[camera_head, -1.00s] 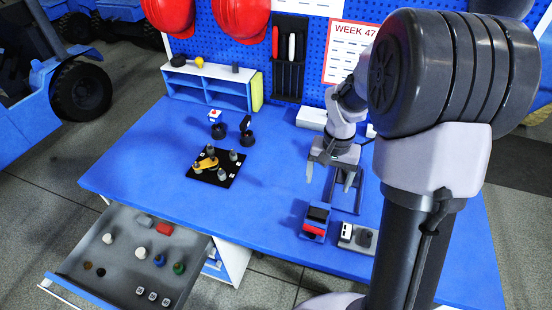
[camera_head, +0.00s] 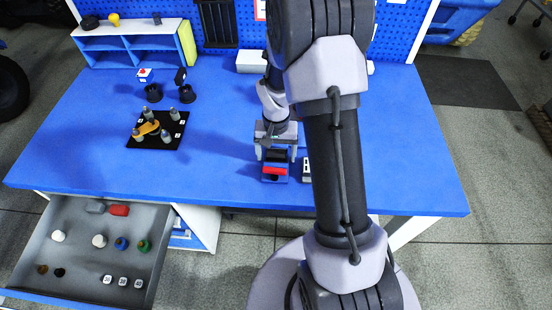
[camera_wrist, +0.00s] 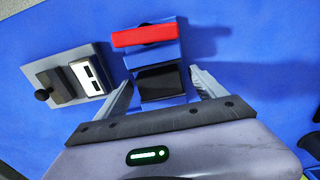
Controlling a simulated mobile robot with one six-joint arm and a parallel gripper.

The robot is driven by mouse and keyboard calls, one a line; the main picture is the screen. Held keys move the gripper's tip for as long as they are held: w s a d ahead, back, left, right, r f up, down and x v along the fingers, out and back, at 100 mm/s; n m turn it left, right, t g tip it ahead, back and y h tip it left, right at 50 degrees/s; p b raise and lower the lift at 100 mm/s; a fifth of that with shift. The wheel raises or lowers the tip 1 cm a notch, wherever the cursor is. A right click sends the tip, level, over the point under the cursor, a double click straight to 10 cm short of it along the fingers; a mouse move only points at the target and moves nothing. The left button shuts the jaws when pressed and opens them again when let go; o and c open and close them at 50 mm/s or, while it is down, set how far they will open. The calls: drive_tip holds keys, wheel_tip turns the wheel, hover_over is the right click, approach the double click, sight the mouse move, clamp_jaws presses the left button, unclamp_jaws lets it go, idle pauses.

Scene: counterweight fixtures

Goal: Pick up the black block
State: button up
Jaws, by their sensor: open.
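The black block (camera_head: 275,155) sits in a small blue fixture (camera_head: 274,179) near the table's front edge, beside a red block (camera_head: 275,171). In the wrist view the black block (camera_wrist: 161,82) lies between my fingertips, with the red block (camera_wrist: 146,35) beyond it on the blue fixture (camera_wrist: 168,54). My gripper (camera_head: 276,147) is open above the black block, one finger to each side. In the wrist view my gripper (camera_wrist: 161,90) shows a gap between the fingers and the block; the exact height is hard to tell.
A grey fixture (camera_wrist: 55,70) with a black knob and a white slotted piece stands close by; my arm partly hides it in the head view. A black board (camera_head: 150,143) with a yellow lever and grey weights lies left. An open drawer (camera_head: 75,270) holds several small parts.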

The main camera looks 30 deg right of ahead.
drive_tip(key=shift+r, duration=0.1)
drive_tip(key=c, duration=1.5)
